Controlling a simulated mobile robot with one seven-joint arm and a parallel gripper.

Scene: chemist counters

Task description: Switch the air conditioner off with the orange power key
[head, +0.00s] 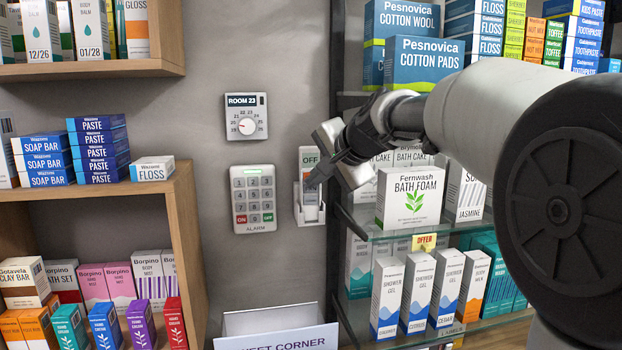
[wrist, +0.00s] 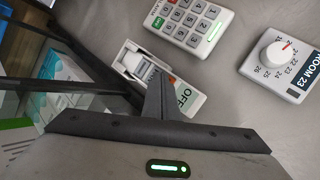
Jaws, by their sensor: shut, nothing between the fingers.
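The air conditioner's remote (head: 309,157) sits upright in a white wall holder (head: 310,216), and its display reads OFF. In the wrist view the remote (wrist: 189,97) is partly covered by my fingers, with its OFF display showing. A bit of the orange key (head: 307,174) shows on the remote's face beside my fingertips; the rest is hidden. My gripper (head: 312,184) is shut and empty, its tips at the front of the remote near the orange key. It also shows in the wrist view (wrist: 158,76). I cannot tell whether the tips touch the key.
An alarm keypad (head: 254,199) is on the wall left of the holder, below a ROOM 23 thermostat dial (head: 246,117). Glass shelves with boxes, including Bath Foam (head: 409,198), stand close on the right. A wooden shelf (head: 186,215) is at left.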

